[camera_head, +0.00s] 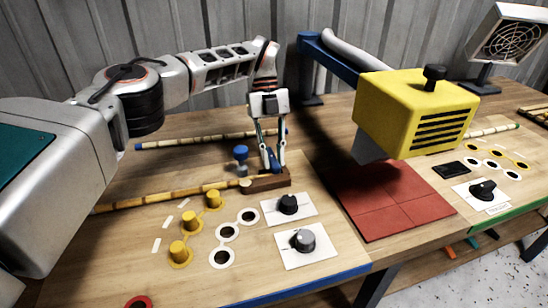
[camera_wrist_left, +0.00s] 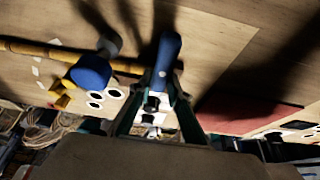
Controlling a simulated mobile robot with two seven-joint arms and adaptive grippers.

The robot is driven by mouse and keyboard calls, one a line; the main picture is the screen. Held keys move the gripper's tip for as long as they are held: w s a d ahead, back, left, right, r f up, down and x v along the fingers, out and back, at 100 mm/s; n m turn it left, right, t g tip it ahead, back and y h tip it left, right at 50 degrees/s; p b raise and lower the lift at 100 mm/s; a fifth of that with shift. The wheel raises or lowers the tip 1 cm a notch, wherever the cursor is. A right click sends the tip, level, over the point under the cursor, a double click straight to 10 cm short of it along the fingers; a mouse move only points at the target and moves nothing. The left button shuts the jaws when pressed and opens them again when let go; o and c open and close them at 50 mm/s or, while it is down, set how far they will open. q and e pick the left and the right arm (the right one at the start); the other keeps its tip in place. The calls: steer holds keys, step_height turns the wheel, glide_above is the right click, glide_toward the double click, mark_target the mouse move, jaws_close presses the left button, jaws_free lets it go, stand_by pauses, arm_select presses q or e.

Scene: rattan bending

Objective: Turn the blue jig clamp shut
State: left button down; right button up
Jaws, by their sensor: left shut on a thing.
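The blue jig clamp (camera_head: 276,160) stands on a dark brown wooden block (camera_head: 268,183) in the middle of the bench. My left gripper (camera_head: 273,165) comes down from above and is shut on the clamp's blue handle. In the left wrist view the blue clamp handle (camera_wrist_left: 168,52) sits between the fingertips of my left gripper (camera_wrist_left: 160,78). The fingers hide part of the clamp, so I cannot tell exactly how far it is turned. My right gripper is not in view.
A blue-topped peg (camera_head: 240,152) stands close left of the clamp. A rattan pole (camera_head: 165,193) lies up to the block, and another (camera_head: 180,143) lies behind. Yellow pegs (camera_head: 213,197) and black knobs (camera_head: 303,240) are in front. A yellow machine head (camera_head: 415,110) overhangs a red mat (camera_head: 385,200).

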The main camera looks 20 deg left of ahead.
mark_target(273, 159)
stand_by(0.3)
arm_select(q)
steer(key=c, duration=1.9)
jaws_free()
step_height(273, 159, up, 10)
steer(key=shift+f, duration=0.1)
